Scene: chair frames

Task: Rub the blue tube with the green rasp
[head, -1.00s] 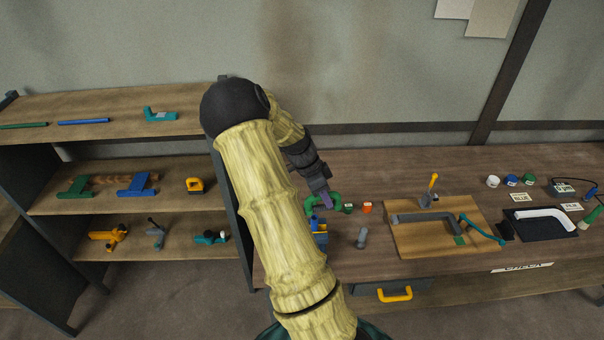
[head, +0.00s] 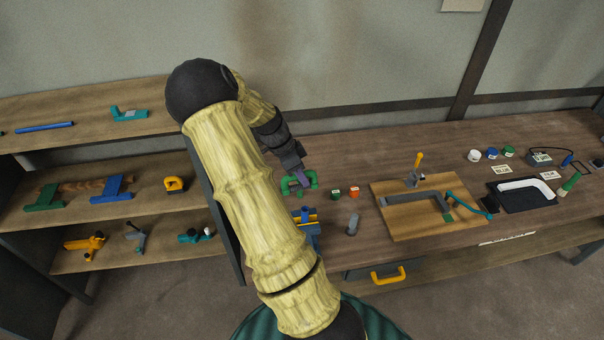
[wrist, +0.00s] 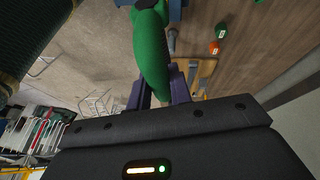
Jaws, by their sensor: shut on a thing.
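My gripper (head: 298,177) is shut on a green curved tool with a C-shaped outline, which I take for the green rasp (head: 312,182). It is held above the bench's left end, just behind a blue vise (head: 308,229). In the wrist view the green rasp (wrist: 151,50) runs up between my purple fingers (wrist: 180,88). A blue rod, probably the blue tube (head: 45,127), lies on the top shelf at the left. Something thin, blue and yellow shows at the vise's top, too small to identify. I cannot tell whether the rasp touches anything.
A grey peg (head: 352,224), a green pot (head: 335,194) and a red pot (head: 354,191) stand near the vise. Right of them are a wooden board (head: 400,225) with a grey bent tube and a black tray (head: 510,204) with a white tube. Shelves (head: 70,145) stand left.

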